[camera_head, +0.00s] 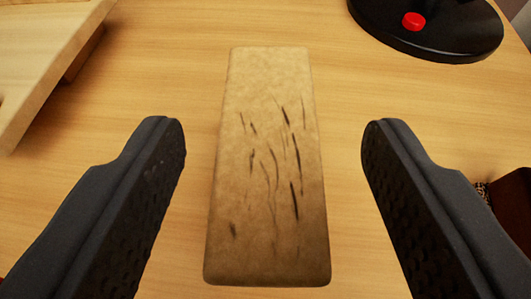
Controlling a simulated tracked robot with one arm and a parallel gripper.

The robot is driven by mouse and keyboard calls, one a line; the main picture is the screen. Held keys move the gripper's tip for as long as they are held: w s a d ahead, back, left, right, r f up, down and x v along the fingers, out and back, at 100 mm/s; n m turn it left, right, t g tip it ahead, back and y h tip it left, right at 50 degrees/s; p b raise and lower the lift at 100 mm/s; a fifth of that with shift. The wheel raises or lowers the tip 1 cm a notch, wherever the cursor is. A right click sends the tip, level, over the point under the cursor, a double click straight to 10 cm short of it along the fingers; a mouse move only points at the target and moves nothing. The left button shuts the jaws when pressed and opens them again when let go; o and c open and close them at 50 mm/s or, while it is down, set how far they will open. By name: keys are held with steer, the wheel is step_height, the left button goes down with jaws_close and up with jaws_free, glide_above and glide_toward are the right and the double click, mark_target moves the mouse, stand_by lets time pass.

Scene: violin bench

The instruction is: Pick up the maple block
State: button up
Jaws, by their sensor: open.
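The maple block (268,170) is a long, light brown block with dark streaks on its top face. It lies on the wooden bench in the middle of the head camera view, its long side running away from me. My gripper (273,125) is open, with one dark finger to the left of the block and one to the right. A gap shows between the block and each finger, so neither appears to touch it. I cannot tell how high the fingertips are above the bench.
A pale wooden piece (45,55) stands at the upper left. A round black base with a red button (413,21) is at the upper right. A dark reddish-brown object (512,203) is partly visible at the right edge. The bench (170,75) around the block is clear.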

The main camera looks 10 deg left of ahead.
mark_target(269, 149)
steer(key=x, duration=0.3)
steer(key=shift+w+a+f, duration=0.1)
steer(key=c, duration=1.2)
steer(key=shift+o, duration=0.2)
